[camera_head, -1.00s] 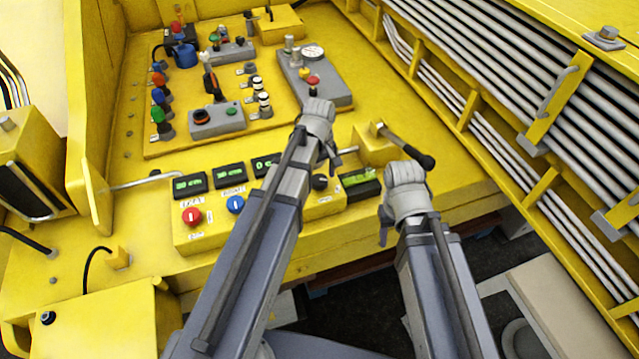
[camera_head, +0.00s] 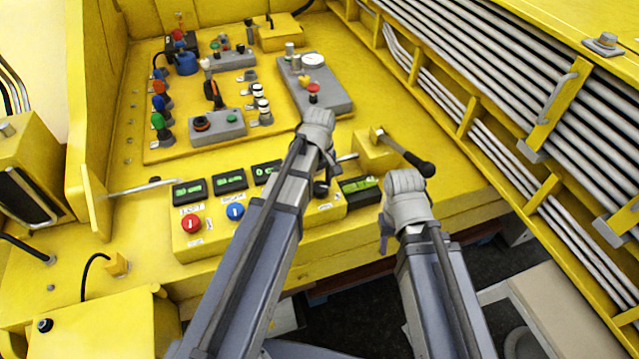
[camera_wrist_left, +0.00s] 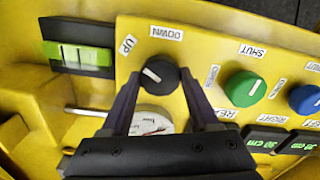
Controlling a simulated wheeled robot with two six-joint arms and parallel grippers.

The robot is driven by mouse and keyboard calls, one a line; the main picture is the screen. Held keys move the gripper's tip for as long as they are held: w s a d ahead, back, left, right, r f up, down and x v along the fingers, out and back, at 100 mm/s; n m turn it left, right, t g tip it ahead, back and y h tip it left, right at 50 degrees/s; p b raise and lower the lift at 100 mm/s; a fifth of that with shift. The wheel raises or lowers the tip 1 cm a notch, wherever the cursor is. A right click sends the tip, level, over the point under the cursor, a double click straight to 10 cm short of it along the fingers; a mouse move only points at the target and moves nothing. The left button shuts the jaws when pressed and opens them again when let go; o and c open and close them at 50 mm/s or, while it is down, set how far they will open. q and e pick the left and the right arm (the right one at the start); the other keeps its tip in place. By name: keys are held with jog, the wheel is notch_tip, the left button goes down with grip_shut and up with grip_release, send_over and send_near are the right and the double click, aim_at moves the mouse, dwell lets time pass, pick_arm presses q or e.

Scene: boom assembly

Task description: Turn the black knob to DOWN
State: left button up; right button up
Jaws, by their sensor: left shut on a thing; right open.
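The black knob (camera_wrist_left: 158,77) is on the yellow panel, with a white mark pointing up and left, towards the UP label (camera_wrist_left: 127,45) rather than the DOWN label (camera_wrist_left: 166,33). In the head view the black knob (camera_head: 321,189) is partly covered by my left gripper. My left gripper (camera_wrist_left: 159,84) has one finger on each side of the knob and is shut on it. My right gripper (camera_head: 385,238) is open and empty in front of the panel's right end; its fingers are small in view.
Green (camera_wrist_left: 244,88) and blue (camera_wrist_left: 308,99) knobs sit beside the black one. A lever with a black handle (camera_head: 420,165) stands behind my right gripper. Red (camera_head: 191,224) and blue (camera_head: 235,211) knobs are further left.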

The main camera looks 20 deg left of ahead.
pick_arm(q)
jog(key=shift+c, duration=0.8)
jog(key=shift+m, duration=0.3)
jog(key=m, duration=0.4)
jog(key=shift+m, duration=0.4)
jog(key=m, duration=0.6)
jog(key=shift+m, duration=0.4)
jog(key=o, duration=1.4)
jog(key=shift+c, duration=0.2)
